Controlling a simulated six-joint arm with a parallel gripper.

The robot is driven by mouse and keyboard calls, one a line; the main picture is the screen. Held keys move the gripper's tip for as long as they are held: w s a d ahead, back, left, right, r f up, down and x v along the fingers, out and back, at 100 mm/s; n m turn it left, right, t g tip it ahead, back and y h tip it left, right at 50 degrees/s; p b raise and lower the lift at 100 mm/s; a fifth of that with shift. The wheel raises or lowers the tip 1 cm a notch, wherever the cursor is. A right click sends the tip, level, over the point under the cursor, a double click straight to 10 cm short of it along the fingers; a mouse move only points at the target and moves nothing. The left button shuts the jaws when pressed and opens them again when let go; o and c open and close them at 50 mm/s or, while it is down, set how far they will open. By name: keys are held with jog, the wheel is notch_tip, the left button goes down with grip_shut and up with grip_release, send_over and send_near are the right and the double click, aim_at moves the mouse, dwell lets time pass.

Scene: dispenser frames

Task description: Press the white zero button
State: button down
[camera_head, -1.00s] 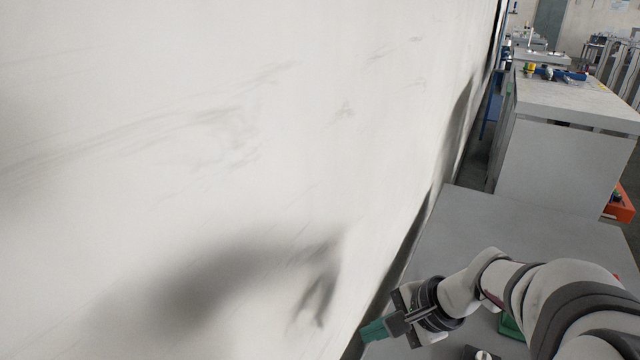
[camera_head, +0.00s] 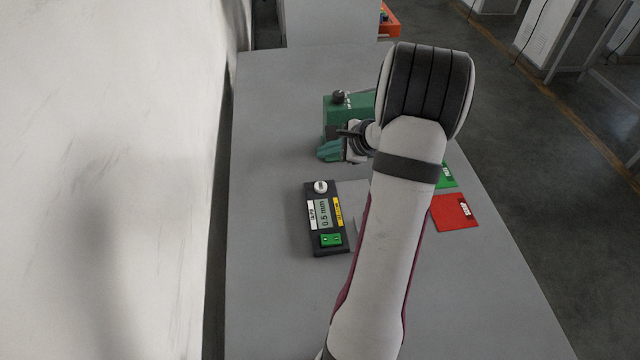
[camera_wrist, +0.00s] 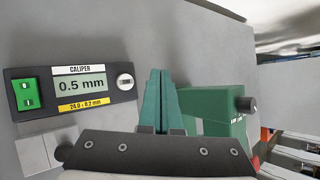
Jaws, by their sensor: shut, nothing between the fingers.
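The caliper box (camera_head: 311,230) is dark and lies on the grey table, left of my arm. Its white round button (camera_head: 320,187) is at the far end, beyond a display reading 0.5 mm; a green button (camera_head: 331,240) is at the near end. In the wrist view the white button (camera_wrist: 125,82) is just left of the fingers, and the green button (camera_wrist: 26,94) is at the far left. My gripper (camera_head: 328,151) has green fingers, shut and empty, beyond the white button and apart from it. In the wrist view the fingertips (camera_wrist: 160,75) point up the picture.
A green block with a dark knob (camera_head: 340,112) stands just beyond my gripper, partly hidden by my arm. A red card (camera_head: 455,212) and a green card (camera_head: 446,176) lie right of my arm. A pale wall (camera_head: 120,150) rises at the left. The table's near left is clear.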

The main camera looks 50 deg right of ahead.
aim_at(325, 187)
jog(key=shift+f, duration=0.1)
jog(key=shift+f, duration=4.3)
jog(key=shift+f, duration=0.1)
jog(key=shift+f, duration=0.3)
jog(key=shift+f, duration=0.4)
jog(key=shift+a+r, duration=0.1)
jog(key=shift+r, duration=0.7)
